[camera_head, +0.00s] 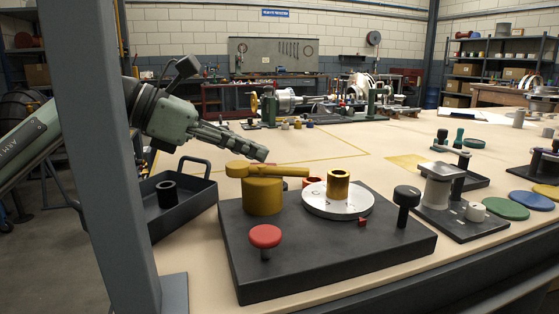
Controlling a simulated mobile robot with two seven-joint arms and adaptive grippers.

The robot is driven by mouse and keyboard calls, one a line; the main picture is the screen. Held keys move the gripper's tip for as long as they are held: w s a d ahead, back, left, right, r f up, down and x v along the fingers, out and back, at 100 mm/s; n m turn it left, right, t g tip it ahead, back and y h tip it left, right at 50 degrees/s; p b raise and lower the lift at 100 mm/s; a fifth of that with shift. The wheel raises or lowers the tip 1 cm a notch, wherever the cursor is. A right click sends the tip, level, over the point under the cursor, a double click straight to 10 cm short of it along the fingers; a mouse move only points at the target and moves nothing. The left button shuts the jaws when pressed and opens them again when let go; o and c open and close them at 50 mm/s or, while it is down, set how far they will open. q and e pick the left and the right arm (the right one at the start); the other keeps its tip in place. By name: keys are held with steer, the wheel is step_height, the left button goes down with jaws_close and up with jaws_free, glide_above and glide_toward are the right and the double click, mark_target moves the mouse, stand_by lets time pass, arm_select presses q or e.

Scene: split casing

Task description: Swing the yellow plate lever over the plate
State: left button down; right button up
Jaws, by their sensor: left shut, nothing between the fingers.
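The yellow lever (268,171) sits on top of a yellow round post (262,195) on a dark base block (330,264). Its arm points right, and its tip reaches near the left edge of the pale round plate (312,203). A brass-coloured sleeve (338,185) stands upright on the plate. Part of a red piece (312,182) shows behind the lever tip. My left gripper (262,154) is shut and empty, just above and behind the lever; I cannot tell whether it touches. My right gripper is not in view.
A red mushroom knob (265,236) and a black knob (406,196) stand on the base block. A dark tray (188,218) with a black sleeve (167,193) is at left, beside a grey upright post (100,150). Fixtures and coloured discs (505,207) lie at right.

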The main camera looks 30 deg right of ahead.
arm_select(q)
steer(key=shift+v, duration=1.45)
